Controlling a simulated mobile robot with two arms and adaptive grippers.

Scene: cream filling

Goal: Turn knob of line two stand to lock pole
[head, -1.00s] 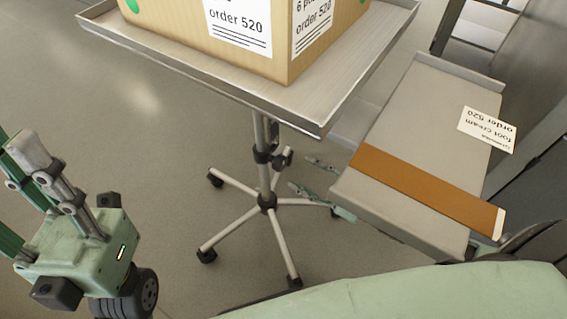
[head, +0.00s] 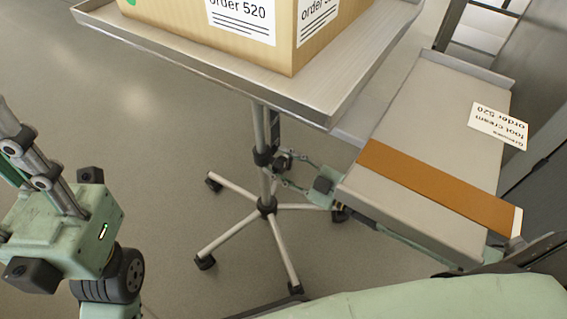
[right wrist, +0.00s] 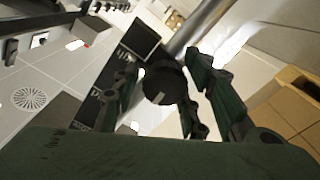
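The stand's grey pole (head: 260,122) rises from a five-legged base to a metal tray (head: 318,108). A black collar (head: 263,157) rings the pole, with a dark knob (head: 282,161) on its right side. My right gripper (head: 284,172) reaches in from the right at the knob. In the right wrist view, the round black knob (right wrist: 164,86) with a pale mark sits between the open fingers of the right gripper (right wrist: 165,98). A gap shows on the knob's left; the right finger is close to it. My left gripper (head: 42,165) is at the left edge, its fingertips cut off.
A cardboard box (head: 285,55) labelled order 520 stands on the tray. A grey box (head: 425,125) with an orange band and a foot cream label lies at right, above my right arm and hiding part of it. Open floor (head: 135,180) lies left of the stand.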

